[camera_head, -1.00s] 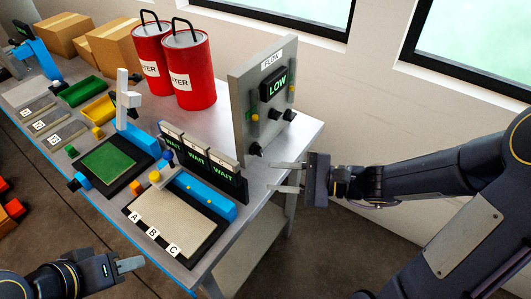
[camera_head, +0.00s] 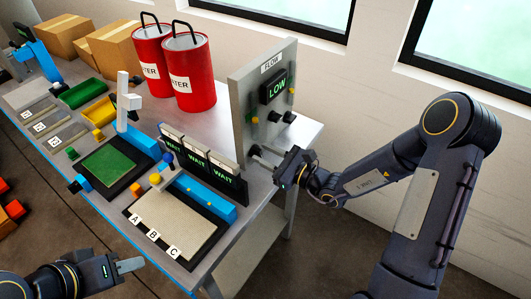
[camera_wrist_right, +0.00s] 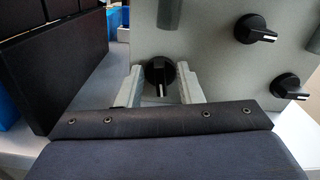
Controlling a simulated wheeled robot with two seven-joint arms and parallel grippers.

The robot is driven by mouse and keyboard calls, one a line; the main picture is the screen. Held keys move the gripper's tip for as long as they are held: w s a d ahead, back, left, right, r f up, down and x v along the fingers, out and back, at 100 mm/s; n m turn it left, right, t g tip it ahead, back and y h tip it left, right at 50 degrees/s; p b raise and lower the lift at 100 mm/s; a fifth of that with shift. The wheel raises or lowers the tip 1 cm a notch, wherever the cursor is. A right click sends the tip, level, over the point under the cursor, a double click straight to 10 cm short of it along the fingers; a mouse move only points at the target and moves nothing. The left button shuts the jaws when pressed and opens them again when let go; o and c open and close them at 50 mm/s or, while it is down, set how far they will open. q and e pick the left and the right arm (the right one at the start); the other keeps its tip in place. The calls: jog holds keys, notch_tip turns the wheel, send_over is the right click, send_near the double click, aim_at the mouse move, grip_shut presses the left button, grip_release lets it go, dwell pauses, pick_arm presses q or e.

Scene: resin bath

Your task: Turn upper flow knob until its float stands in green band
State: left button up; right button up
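Two black knobs (camera_head: 289,116) sit together on the panel, also in the right wrist view (camera_wrist_right: 250,28). A third, lower black knob (camera_wrist_right: 158,72) lies between the fingers of my right gripper (camera_wrist_right: 159,88), with visible gaps on both sides. In the head view my right gripper (camera_head: 265,158) hides it. My left gripper (camera_head: 128,266) is at the lower left, away from the panel.
Black signs reading WAIT (camera_head: 197,162) stand left of the right gripper, close to the panel. Two red canisters (camera_head: 190,70) stand behind them. A board marked A, B, C (camera_head: 175,222) lies in front.

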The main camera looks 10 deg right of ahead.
jog(key=shift+w+a, duration=0.15)
grip_shut()
dwell(0.4)
jog(key=m+p, duration=0.1)
jog(key=m, duration=0.3)
jog(key=shift+w+d+p, duration=0.1)
jog(key=shift+d+p, duration=0.1)
jog(key=shift+p, duration=0.2)
jog(key=shift+w+m+p, duration=0.1)
jog(key=shift+m+p, duration=0.35)
jog(key=shift+m, duration=0.65)
